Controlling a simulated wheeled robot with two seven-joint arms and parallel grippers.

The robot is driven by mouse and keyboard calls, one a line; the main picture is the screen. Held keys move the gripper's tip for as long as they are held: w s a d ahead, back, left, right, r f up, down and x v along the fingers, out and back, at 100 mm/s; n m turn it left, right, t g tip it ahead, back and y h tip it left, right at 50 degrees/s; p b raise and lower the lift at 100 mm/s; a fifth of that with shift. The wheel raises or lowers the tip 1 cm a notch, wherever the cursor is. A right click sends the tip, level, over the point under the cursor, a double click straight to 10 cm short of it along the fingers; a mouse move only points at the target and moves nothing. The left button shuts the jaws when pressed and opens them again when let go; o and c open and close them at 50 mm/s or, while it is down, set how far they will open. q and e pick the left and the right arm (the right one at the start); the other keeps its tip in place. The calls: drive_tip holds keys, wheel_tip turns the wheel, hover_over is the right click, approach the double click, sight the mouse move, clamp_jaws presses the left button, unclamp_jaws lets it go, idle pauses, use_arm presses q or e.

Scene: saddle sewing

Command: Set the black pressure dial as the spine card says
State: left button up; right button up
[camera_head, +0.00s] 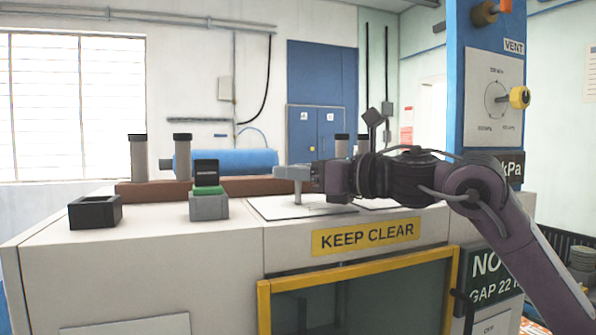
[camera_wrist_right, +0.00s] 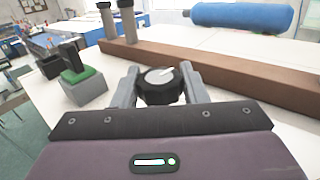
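The black dial (camera_wrist_right: 160,86) has a pale face with a pointer line and shows in the right wrist view, between the two grey fingers of my right gripper (camera_wrist_right: 159,78). The fingers sit against its two sides, with no clear gap. In the head view my right gripper (camera_head: 291,174) reaches left over a white plate (camera_head: 275,207) on the cabinet top; I cannot make out the dial there. A black piece on a green layer tops a grey block (camera_head: 209,207) to the left. I cannot identify the spine card. My left gripper is not in view.
A blue cylinder (camera_head: 240,161) lies behind, by a brown bar (camera_head: 155,191) with upright grey posts. A black open box (camera_head: 95,212) stands at left. A blue column (camera_head: 458,95) at right carries a gauge plate with a yellow knob (camera_head: 519,97).

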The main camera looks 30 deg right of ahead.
drive_tip(key=c, duration=0.4)
drive_tip(key=shift+n+g+y, duration=0.7)
drive_tip(key=shift+n+y, duration=0.1)
drive_tip(key=shift+y, duration=0.3)
drive_tip(key=shift+c, duration=0.2)
drive_tip(key=o, duration=1)
